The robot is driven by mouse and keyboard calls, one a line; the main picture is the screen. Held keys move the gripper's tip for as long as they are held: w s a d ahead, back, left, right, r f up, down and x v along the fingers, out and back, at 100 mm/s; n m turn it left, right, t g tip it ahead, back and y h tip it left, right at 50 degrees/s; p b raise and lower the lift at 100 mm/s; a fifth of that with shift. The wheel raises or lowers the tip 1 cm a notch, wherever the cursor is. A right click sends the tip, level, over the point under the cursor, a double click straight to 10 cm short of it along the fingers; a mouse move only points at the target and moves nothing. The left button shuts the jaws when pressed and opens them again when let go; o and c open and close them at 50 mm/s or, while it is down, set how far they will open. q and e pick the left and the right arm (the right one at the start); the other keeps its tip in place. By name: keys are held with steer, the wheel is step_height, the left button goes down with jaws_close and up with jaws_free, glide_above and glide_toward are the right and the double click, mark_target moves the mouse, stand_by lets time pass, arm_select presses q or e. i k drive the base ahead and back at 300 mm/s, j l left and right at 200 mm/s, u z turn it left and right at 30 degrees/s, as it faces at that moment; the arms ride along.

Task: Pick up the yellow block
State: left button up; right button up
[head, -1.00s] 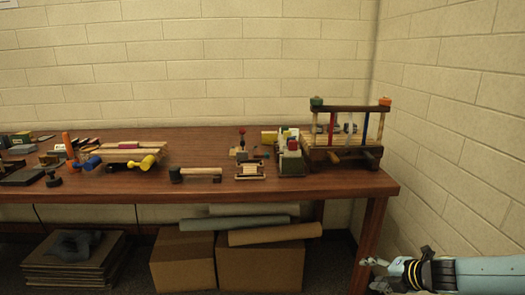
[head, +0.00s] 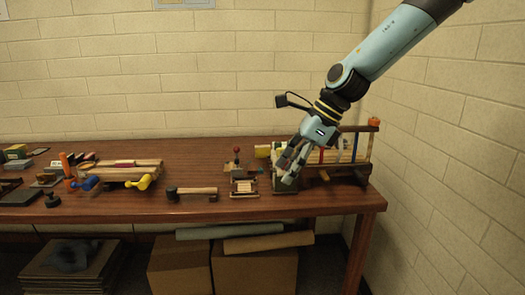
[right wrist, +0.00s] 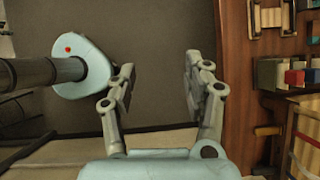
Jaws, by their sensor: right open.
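The yellow block (head: 263,151) stands on the table towards the back, just left of my right gripper in the head view. My right gripper (head: 288,171) is open and empty, its fingers pointing down. In the head view it overlaps the green holder of blocks and hides much of it. In the right wrist view the open fingers (right wrist: 158,75) hang over the dark floor, left of the table's front edge. I cannot make out the yellow block in that view.
White, blue and red blocks (right wrist: 295,77) sit close together on the table. A wooden rack (head: 345,172) stands right of my gripper. A small wooden frame (head: 244,188) and a mallet (head: 195,191) lie to the left. Cardboard boxes (head: 180,268) stand underneath.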

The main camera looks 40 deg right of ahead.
mark_target(261, 152)
steer(key=i+l, duration=0.35)
steer(key=l, duration=0.15)
steer(key=i+l, duration=0.35)
steer(key=l, duration=0.2)
steer(key=i+l, duration=0.35)
steer(key=l, duration=0.15)
steer(key=i+l, duration=0.35)
steer(key=l, duration=0.2)
